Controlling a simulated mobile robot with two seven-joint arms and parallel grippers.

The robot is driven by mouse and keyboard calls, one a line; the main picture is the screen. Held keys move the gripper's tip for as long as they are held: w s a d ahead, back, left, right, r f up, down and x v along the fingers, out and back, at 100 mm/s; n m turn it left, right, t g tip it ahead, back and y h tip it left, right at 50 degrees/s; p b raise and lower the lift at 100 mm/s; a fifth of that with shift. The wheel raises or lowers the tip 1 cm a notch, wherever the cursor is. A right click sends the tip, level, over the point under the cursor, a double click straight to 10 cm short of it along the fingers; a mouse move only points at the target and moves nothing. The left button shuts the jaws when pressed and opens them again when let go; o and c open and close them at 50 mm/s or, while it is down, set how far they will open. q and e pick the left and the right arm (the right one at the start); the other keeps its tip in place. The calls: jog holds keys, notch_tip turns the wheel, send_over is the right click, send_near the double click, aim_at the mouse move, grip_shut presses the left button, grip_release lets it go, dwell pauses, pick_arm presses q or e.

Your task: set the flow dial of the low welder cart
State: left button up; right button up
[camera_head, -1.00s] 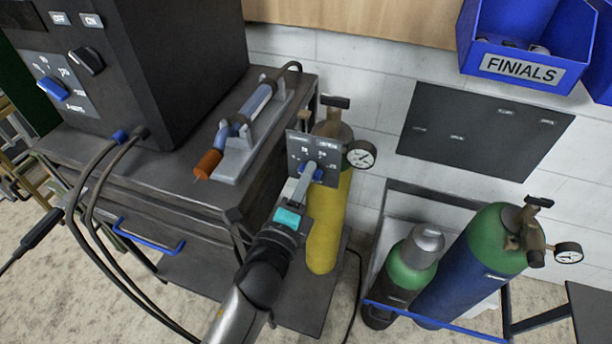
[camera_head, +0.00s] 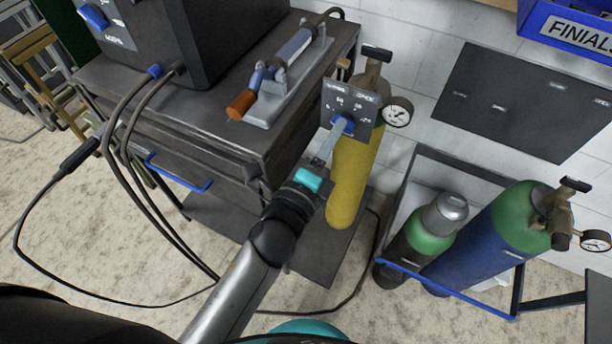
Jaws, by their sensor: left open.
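The low welder cart (camera_head: 225,125) is a dark metal cart at the left with a black welder box (camera_head: 225,35) on it. A yellow gas cylinder (camera_head: 349,190) stands on its lower shelf. A dark panel with pale markings (camera_head: 362,103) sits in front of the cylinder's top and carries the blue flow dial (camera_head: 343,124). My left gripper (camera_head: 337,135) is open, with its fingertips at the dial. Whether the fingers touch the dial cannot be told. The fingers cover part of the dial, so its setting cannot be read. My right gripper is not in view.
A round gauge (camera_head: 397,112) sits right of the panel. A torch in a grey holder (camera_head: 283,78) lies on the cart top. Cables hang at the cart's front. Green-topped cylinders (camera_head: 487,238) stand in a rack at the right. A blue bin (camera_head: 575,30) hangs at upper right.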

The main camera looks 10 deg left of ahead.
pick_arm(q)
jog(key=b+v, duration=0.1)
jog(key=v, duration=1.1)
jog(key=shift+s, duration=0.25)
jog(key=shift+a, duration=0.1)
